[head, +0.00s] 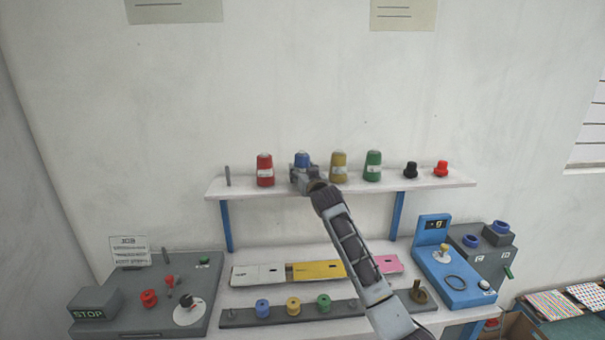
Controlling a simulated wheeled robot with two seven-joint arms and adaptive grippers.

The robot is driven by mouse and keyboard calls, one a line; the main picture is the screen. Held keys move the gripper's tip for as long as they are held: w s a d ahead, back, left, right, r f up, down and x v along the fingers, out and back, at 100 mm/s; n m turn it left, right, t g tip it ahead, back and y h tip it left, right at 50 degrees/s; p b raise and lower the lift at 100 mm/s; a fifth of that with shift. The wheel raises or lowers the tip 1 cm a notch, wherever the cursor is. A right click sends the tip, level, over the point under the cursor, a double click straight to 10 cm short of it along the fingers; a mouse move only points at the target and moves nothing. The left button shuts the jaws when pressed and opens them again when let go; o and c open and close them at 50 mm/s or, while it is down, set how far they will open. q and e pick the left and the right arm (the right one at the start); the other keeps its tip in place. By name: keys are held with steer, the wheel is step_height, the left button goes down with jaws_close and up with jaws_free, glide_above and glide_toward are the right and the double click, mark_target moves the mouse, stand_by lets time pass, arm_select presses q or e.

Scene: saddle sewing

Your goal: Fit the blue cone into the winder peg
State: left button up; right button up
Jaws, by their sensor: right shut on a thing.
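The blue cone (302,159) stands at the white wall shelf, between a red cone and a yellow cone. My right gripper (303,174) is shut on it and hides its lower part, so I cannot tell if its base touches the shelf. A bare upright grey peg (228,176) stands at the shelf's left end. Another thin grey peg (166,256) rises from the grey machine at lower left; I cannot tell for sure which one is the winder peg. My left gripper is not in view.
The shelf (440,182) also holds a red cone (265,170), a yellow cone (339,167), a green cone (373,166) and small black and red spools. Below are a bobbin rail (236,318), a grey STOP machine (130,320) and a blue machine (455,298).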

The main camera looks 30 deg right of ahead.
mark_target(302, 152)
steer(key=shift+r+p, duration=2.35)
steer(key=shift+r, duration=0.65)
stand_by(0.4)
steer(key=shift+r, duration=1.45)
stand_by(0.7)
steer(key=shift+r, duration=1.95)
steer(key=shift+a, duration=0.1)
